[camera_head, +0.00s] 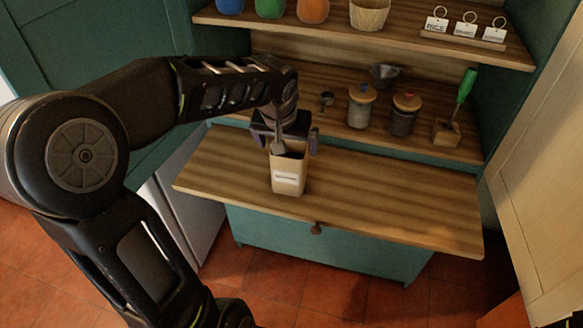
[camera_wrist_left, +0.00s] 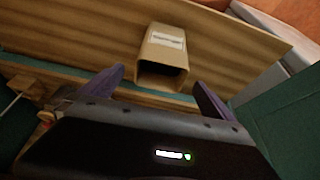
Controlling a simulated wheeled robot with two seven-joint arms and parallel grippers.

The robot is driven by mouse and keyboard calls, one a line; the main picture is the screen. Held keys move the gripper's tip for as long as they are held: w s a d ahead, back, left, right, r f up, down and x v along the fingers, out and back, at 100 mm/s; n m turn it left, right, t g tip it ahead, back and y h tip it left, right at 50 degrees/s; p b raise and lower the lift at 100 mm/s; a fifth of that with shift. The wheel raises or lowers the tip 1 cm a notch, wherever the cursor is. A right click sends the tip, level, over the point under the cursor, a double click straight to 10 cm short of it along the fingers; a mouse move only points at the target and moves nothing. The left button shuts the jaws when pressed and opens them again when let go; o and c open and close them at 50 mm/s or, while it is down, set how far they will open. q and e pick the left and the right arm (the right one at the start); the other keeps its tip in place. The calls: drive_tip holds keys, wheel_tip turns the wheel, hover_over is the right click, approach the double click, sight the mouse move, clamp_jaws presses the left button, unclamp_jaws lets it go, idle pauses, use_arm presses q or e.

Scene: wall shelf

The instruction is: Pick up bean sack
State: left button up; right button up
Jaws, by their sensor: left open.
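A tan sack (camera_head: 288,180) with a white label on its front stands upright on the wooden pull-out board (camera_head: 390,205); its top looks open and dark. The label's text is too small to read. My left gripper (camera_head: 292,143) is open just above and behind the sack's top in the head view. In the left wrist view, the sack (camera_wrist_left: 163,50) lies ahead, between the lines of the two purple-grey fingers (camera_wrist_left: 159,80). I see no clear contact. My right gripper is not in view.
Behind the board, a shelf holds two lidded jars (camera_head: 361,107) (camera_head: 405,115), a metal bowl (camera_head: 385,75), a small scoop (camera_head: 327,100) and a green-handled tool in a wooden block (camera_head: 447,132). An upper shelf (camera_head: 420,42) hangs above. The board's right half is clear.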

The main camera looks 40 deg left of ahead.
sight(290, 155)
use_arm(q)
drive_tip(key=shift+x, duration=1.35)
drive_tip(key=shift+p+x, duration=0.7)
drive_tip(key=shift+x, duration=1.95)
drive_tip(key=shift+r, duration=0.1)
drive_tip(key=c, duration=1.9)
drive_tip(key=shift+a+r, duration=0.1)
